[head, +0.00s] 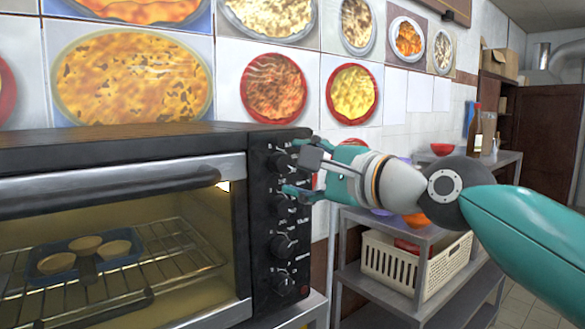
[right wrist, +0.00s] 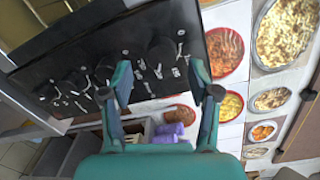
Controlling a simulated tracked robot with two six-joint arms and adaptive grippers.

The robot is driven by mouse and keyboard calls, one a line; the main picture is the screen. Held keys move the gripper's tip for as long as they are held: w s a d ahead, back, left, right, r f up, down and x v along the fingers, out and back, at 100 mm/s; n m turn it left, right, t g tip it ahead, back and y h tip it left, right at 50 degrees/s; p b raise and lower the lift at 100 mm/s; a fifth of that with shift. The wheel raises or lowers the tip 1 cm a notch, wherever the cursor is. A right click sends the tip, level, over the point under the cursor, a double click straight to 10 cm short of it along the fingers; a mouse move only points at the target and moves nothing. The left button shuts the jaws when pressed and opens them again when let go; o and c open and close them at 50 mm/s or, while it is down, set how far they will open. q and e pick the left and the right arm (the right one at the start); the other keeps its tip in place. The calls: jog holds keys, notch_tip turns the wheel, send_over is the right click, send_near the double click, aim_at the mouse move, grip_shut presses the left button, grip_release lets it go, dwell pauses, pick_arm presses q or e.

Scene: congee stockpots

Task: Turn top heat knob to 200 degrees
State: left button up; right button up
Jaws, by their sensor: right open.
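The toaster oven (head: 120,150) stands at the left, with a black control panel on its right side. The panel carries several black knobs in a column. The top heat knob (head: 279,161) is partly covered by my right gripper (head: 292,167). My right gripper is open, its teal fingers pointing at the panel, one above and one below the top knob. In the right wrist view, the top knob (right wrist: 161,53) lies ahead between the fingertips. I cannot tell whether they touch it. The knob's pointer angle is too small to read. My left gripper is not in view.
Lower knobs (head: 284,244) sit close below the gripper. Inside the oven, a dark tray (head: 60,245) with round pastries rests on a wire rack. A metal shelf (head: 350,285) with a cream basket (head: 395,265) stands at right. Food pictures cover the tiled wall behind.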

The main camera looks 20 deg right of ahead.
jog(key=v, duration=0.9)
jog(key=shift+s, duration=0.15)
